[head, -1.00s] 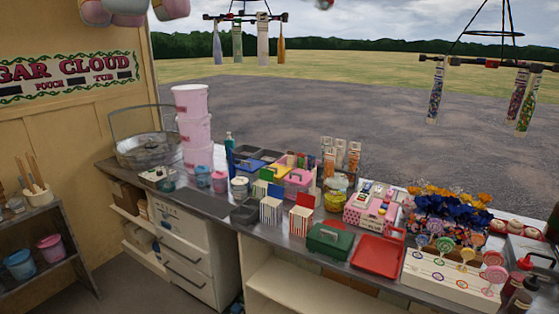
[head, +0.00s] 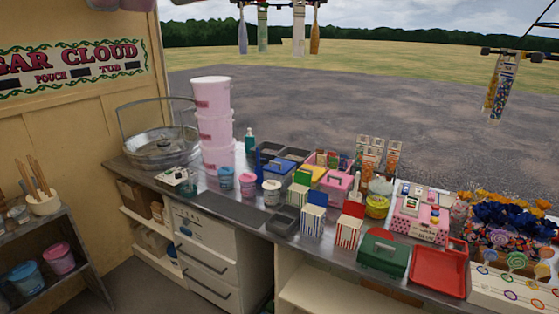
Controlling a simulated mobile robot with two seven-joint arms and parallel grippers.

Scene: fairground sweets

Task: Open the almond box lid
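Several boxes stand on the long counter, and no label I can read says which is the almond box. A dark green box (head: 383,253) with a handle on top looks shut, near the front edge. Left of it is a red-striped box (head: 349,229) with a red flap raised. Neither of my grippers is in view.
A red tray (head: 438,270) lies right of the green box. A pink tub stack (head: 213,125) and a round metal pan (head: 160,147) stand at the counter's left. Floor shows between the left shelf (head: 45,258) and drawers (head: 205,255).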

